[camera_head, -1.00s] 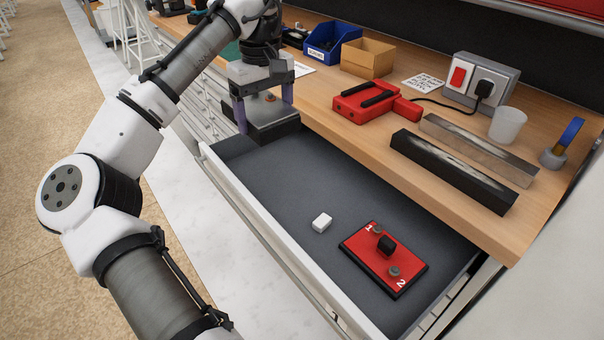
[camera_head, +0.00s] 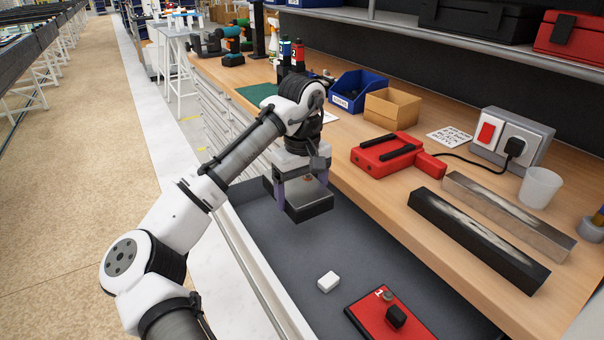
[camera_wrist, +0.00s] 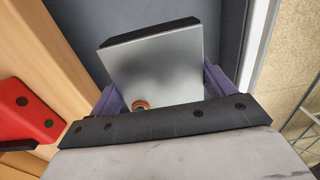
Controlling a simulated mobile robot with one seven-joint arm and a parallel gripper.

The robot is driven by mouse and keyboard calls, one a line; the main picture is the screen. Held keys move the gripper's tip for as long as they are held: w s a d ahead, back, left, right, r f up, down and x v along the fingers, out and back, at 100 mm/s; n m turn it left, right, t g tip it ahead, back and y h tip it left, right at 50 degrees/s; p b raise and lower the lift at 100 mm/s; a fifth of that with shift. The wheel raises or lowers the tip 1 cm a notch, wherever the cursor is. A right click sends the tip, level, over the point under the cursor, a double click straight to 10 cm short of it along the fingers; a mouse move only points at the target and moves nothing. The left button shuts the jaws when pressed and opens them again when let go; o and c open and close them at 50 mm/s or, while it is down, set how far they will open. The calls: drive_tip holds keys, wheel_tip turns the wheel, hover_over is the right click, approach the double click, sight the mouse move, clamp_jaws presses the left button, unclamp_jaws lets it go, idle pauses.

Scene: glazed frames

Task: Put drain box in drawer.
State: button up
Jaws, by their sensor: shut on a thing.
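The drain box (camera_head: 308,205) is a dark box with a grey metallic top and a small orange-ringed fitting. My gripper (camera_head: 301,188) is shut on it, with a purple finger on each of two opposite sides. The wrist view shows the box's grey top (camera_wrist: 158,70) between the fingers. The open drawer (camera_head: 280,248) has a dark grey floor and a pale front wall. The box is over the drawer's far end; I cannot tell whether it touches the floor.
In the drawer, a small white block (camera_head: 328,281) and a red plate (camera_head: 370,318) with black and grey knobs lie nearer me. Drawer floor between them and the box is clear. The wooden bench (camera_head: 440,208) beside the drawer holds a red device (camera_head: 385,153) and dark bar (camera_head: 478,240).

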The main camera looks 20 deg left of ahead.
sight(302, 238)
wheel_tip(302, 238, down, 11)
drive_tip(key=shift+r, duration=0.1)
idle(0.5)
drive_tip(key=o, duration=1.2)
drive_tip(key=shift+o, duration=0.2)
wheel_tip(302, 238, up, 12)
